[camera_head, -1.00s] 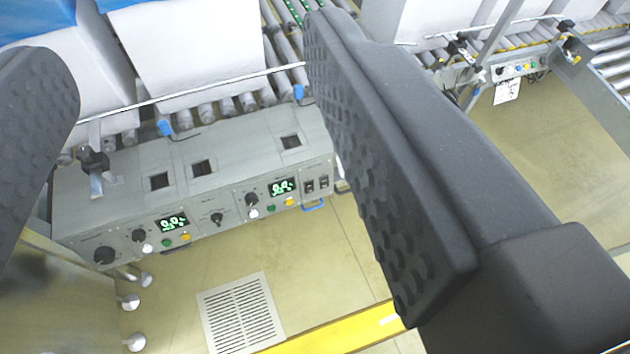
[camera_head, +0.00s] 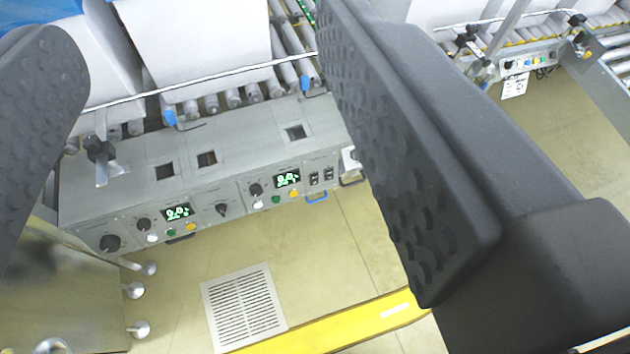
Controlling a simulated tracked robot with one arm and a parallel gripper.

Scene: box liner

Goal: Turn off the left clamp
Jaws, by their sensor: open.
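A grey control box (camera_head: 225,160) stands left of centre, below the roller line. Its front panel carries a large black knob (camera_head: 110,243) at the far left. A left display (camera_head: 178,212) and a right display (camera_head: 287,178) are lit green. Each has a black knob and white, green and yellow buttons near it. A black selector knob (camera_head: 221,209) sits between them. Two black switches (camera_head: 321,176) sit at the right end. Labels are too small to read, so I cannot tell which control is the left clamp's. My gripper (camera_head: 205,60) is open and empty, its fingers wide apart, touching no control.
White sheets (camera_head: 195,45) hang over the rollers behind the box. A black bracket (camera_head: 100,150) stands at the box's left end. A floor vent (camera_head: 243,305) and a yellow strip (camera_head: 340,325) lie in front. A second panel (camera_head: 530,62) is at the far right. Open floor lies between.

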